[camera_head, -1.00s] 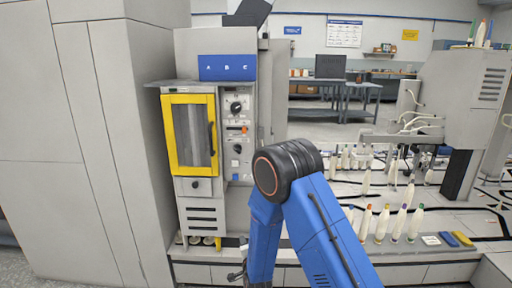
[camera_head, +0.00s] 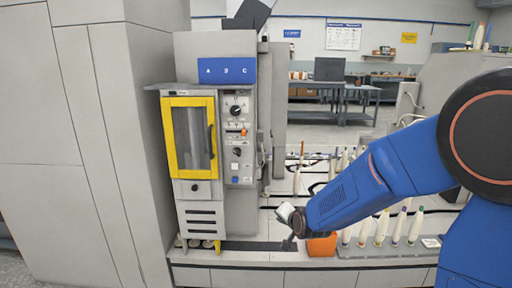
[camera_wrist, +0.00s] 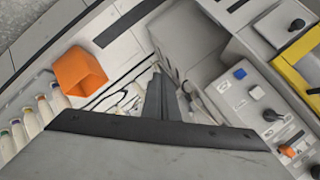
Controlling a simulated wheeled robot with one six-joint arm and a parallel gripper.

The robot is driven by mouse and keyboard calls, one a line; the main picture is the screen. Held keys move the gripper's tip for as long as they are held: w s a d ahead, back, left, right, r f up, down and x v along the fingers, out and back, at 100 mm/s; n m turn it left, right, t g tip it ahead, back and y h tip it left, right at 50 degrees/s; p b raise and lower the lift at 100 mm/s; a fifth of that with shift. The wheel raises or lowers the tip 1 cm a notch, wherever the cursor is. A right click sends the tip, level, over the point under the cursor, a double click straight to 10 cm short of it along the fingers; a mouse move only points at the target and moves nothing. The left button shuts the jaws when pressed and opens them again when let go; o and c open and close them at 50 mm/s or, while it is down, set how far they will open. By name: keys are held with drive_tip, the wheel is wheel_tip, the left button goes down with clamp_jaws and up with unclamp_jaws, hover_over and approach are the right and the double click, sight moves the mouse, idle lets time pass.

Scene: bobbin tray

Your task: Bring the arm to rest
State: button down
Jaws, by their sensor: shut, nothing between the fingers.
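My blue arm (camera_head: 365,185) reaches in from the right in the head view, with its forearm slanting down to the left. My gripper (camera_head: 288,243) hangs at the forearm's end, above the front of the bench and just left of an orange bin (camera_head: 322,246). In the wrist view my gripper (camera_wrist: 162,85) shows its grey fingers together with nothing held. The orange bin (camera_wrist: 80,73) lies to its left there, apart from the fingers.
A machine with a yellow-framed door (camera_head: 190,138) stands left of my gripper. Its knobs and buttons (camera_wrist: 255,92) show at the right in the wrist view. Upright bobbins (camera_head: 381,228) with coloured tips stand in a row under my forearm. A tall grey cabinet (camera_head: 85,140) fills the far left.

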drive_tip(key=s+d+r+n+g+h, duration=0.1)
drive_tip(key=s+d, duration=0.5)
drive_tip(key=s, duration=0.7)
drive_tip(key=s+d+r+n+g+h, duration=0.1)
drive_tip(key=s+d+r+n+g, duration=0.2)
drive_tip(key=s+d, duration=0.4)
drive_tip(key=s+d+r+n+g, duration=0.2)
drive_tip(key=s+d+r, duration=0.3)
drive_tip(key=s, duration=1.4)
drive_tip(key=shift+s+d+n+h, duration=0.15)
drive_tip(key=shift+d+n+h, duration=0.25)
drive_tip(key=shift+d+n, duration=0.35)
drive_tip(key=shift+a+r, duration=0.1)
